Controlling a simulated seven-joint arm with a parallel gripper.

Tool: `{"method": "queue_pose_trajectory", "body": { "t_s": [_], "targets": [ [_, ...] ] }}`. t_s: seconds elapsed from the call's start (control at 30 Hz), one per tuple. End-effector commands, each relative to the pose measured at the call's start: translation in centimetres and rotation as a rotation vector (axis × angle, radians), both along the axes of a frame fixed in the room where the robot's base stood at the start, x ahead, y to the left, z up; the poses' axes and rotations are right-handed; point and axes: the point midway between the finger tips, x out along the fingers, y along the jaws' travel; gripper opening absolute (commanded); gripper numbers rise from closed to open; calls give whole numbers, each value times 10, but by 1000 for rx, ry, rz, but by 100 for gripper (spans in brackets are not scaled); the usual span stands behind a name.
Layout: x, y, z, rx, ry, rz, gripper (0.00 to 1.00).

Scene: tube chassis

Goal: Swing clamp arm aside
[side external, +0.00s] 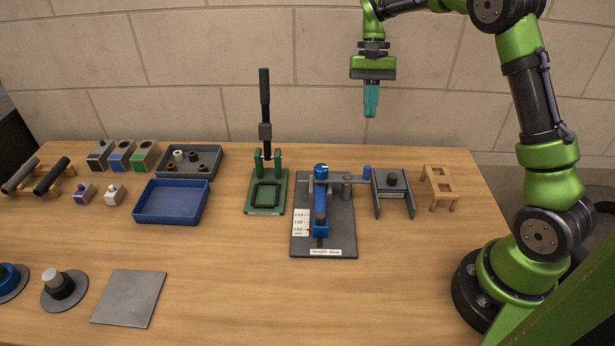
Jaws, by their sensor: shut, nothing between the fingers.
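My gripper (370,112) has teal fingers. It is high in front of the wall, above the back edge of the table, shut and empty, and touches nothing. A dark grey fixture labelled "length stop" (342,238) stands below it on the table. The fixture carries a blue part (320,207) along its length and a scale plate (301,222) on its left.
A grey forked stand (393,183) with a black knob is close right of the bar, then a small wooden stand (441,188). A green press (266,193) with a tall black lever stands left. Blue (171,217) and grey trays lie farther left. The front middle table is clear.

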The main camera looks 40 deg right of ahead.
Motion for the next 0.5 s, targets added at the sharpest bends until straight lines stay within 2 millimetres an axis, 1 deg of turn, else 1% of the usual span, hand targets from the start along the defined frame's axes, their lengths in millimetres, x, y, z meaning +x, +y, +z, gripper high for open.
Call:
{"method": "queue_pose_trajectory", "body": {
  "t_s": [0.17, 0.27, 0.37, 0.5],
  "targets": [
    [0, 1, -1, 0, 0, 1, 0],
    [-2, 2, -6, 2, 1, 1, 0],
    [-6, 6, -18, 1, 3, 2, 0],
    [-13, 13, -44, 2, 4, 2, 0]
  ]
}}
